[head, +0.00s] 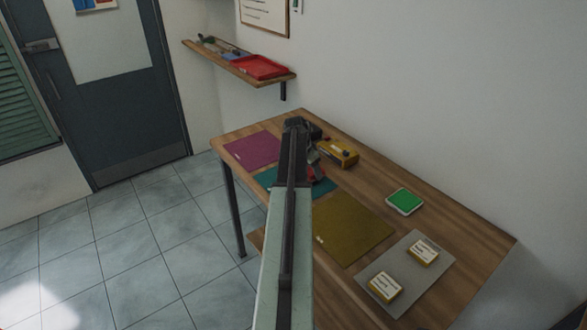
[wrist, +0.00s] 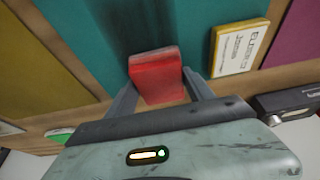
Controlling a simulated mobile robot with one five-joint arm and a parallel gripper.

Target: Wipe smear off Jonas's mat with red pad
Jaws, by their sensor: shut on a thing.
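My gripper (wrist: 163,92) is shut on the red pad (wrist: 157,74), which sits between its two fingers. In the wrist view the pad is at the edge of a teal mat (wrist: 85,35); I cannot tell whether it touches. A darker patch (wrist: 138,28) on the mat beyond the pad may be smear or shadow. In the head view my arm covers part of the teal mat (head: 266,180), and the pad (head: 319,172) shows only in part beside the gripper. A white-faced yellow block (wrist: 238,47) with lettering that seems to include "Jonas" stands close right of the gripper in the wrist view.
A magenta mat (head: 252,149) and a mustard mat (head: 350,228) flank the teal one. A yellow box (head: 338,152) is close behind the gripper. A green pad (head: 405,201) and a grey sheet (head: 412,282) with two labelled blocks lie right. A shelf (head: 240,66) hangs above.

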